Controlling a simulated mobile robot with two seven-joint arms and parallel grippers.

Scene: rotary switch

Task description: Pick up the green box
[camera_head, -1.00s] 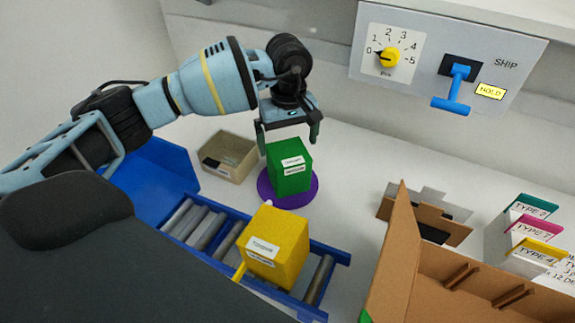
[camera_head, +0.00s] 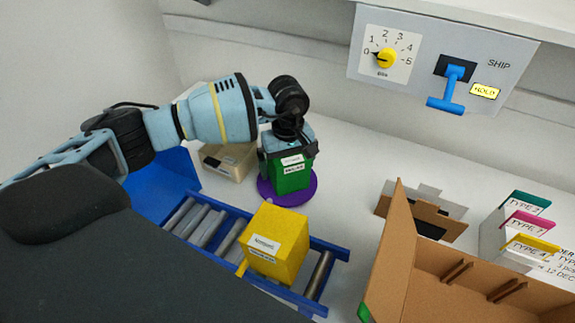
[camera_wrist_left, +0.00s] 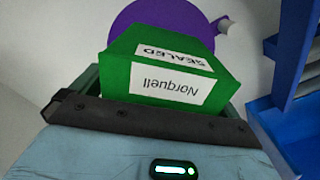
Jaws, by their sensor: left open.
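The green box (camera_head: 291,178) stands upright on a round purple disc (camera_head: 309,190) behind the roller conveyor. It has white labels on its face; in the left wrist view the box (camera_wrist_left: 119,72) shows labels reading "Norquell" and "SEALED". My left gripper (camera_head: 289,160) is lowered over the top of the green box from above. Its fingers are open and lie on either side of the box; the wrist view does not clearly show whether they touch it. My right gripper is not in view.
A yellow box (camera_head: 274,243) sits on the blue roller conveyor (camera_head: 335,252) in front. A beige bin (camera_head: 229,160) stands left of the disc. A cardboard carton (camera_head: 398,258) stands at right. A panel (camera_head: 411,76) with dial and blue lever (camera_head: 451,90) is on the back wall.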

